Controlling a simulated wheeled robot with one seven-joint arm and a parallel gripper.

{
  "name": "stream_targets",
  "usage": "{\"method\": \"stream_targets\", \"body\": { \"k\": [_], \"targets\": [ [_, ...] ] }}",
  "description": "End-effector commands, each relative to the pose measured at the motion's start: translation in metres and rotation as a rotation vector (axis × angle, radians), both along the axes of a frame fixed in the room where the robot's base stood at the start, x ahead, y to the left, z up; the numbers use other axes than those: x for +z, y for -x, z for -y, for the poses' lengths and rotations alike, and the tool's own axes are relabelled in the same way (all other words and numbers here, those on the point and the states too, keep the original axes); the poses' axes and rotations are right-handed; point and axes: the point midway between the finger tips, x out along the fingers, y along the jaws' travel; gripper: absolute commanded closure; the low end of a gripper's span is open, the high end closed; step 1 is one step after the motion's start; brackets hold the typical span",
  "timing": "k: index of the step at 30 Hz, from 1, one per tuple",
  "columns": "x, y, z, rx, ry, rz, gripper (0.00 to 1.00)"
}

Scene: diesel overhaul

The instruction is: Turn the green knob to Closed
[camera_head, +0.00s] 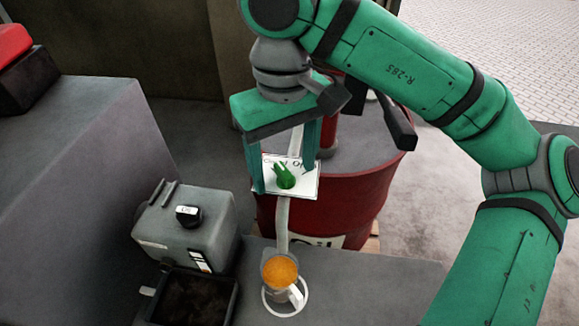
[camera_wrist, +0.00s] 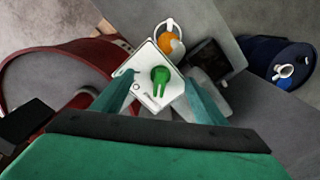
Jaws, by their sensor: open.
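The green knob (camera_head: 285,177) sits on a white plate (camera_head: 306,189) with lettering, partly hidden by my gripper. The word on the plate's right begins with "O"; the left word is too covered to read fully. In the wrist view the green knob (camera_wrist: 160,80) is on the white plate (camera_wrist: 144,60), its two prongs pointing toward my gripper. My gripper (camera_head: 286,180) is open, with one finger on each side of the plate and knob. In the wrist view the fingers of my gripper (camera_wrist: 160,88) flank the plate. I cannot tell whether they touch it.
A red oil barrel (camera_head: 345,205) stands behind the plate. A jug of orange liquid (camera_head: 280,272) stands below on a grey surface (camera_head: 370,290). A grey canister (camera_head: 187,228) and a dark open tray (camera_head: 192,298) are at left. A blue drum (camera_wrist: 270,55) shows in the wrist view.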

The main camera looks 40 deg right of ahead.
Motion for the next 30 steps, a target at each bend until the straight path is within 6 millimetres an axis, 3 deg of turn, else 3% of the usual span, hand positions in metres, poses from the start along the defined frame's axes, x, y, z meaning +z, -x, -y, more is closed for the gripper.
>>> {"method": "stream_targets", "body": {
  "k": [15,30],
  "targets": [
    [0.062,0.0,0.001,-0.002,0.002,0.001,0.34],
    [0.069,0.0,0.0,0.0,0.0,0.0,0.34]
  ]
}}
